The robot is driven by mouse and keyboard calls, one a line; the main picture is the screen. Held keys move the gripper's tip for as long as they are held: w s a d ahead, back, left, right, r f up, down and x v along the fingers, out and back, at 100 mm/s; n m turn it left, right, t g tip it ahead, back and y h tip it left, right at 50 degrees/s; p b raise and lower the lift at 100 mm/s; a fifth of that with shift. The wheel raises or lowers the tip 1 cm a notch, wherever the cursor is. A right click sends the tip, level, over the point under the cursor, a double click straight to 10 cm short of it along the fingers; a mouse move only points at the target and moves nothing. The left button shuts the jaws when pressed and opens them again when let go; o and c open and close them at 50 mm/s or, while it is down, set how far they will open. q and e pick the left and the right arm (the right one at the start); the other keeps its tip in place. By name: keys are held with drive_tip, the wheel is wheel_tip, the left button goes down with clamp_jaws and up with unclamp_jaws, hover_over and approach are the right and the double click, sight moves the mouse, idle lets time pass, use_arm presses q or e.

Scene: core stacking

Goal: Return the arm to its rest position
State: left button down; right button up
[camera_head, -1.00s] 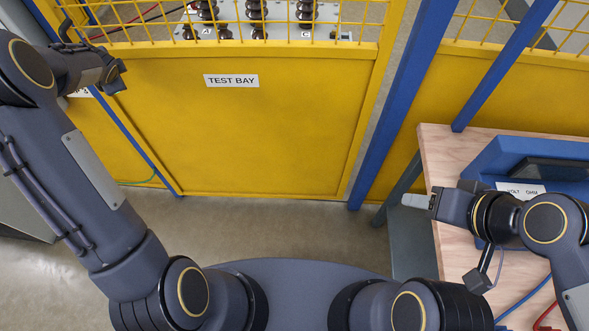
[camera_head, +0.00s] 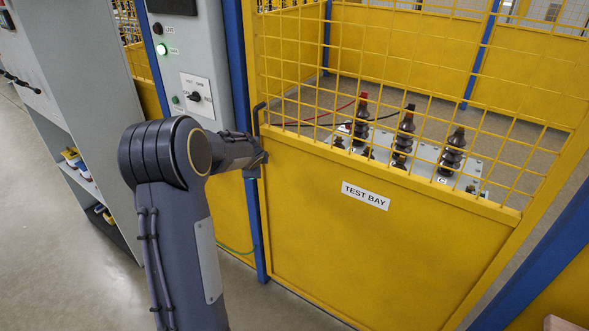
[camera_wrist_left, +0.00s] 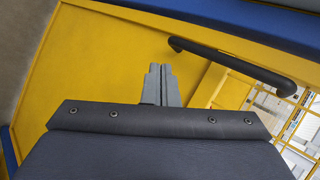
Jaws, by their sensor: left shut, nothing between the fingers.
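My left arm reaches up from the bottom of the head view. Its gripper (camera_head: 256,163) is at the left edge of the yellow gate, beside the blue post and just below the black bar handle (camera_head: 258,118). In the left wrist view the grey fingers (camera_wrist_left: 160,84) are together, with nothing between them. The black handle (camera_wrist_left: 232,62) shows to their right and beyond, apart from them in the picture. My right arm and gripper are not in view.
The yellow gate (camera_head: 345,245) bears a TEST BAY label. Behind its mesh stand several dark ribbed insulators (camera_head: 404,135). A grey panel (camera_head: 193,55) with a lit green lamp stands left of the blue post. Grey shelving (camera_head: 80,90) is at the far left, with open floor before it.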

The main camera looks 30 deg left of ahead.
use_arm(q)
drive_tip(key=s+r, duration=0.4)
drive_tip(key=s, duration=0.1)
drive_tip(key=shift+s+r, duration=0.15)
drive_tip(key=shift+r, duration=0.25)
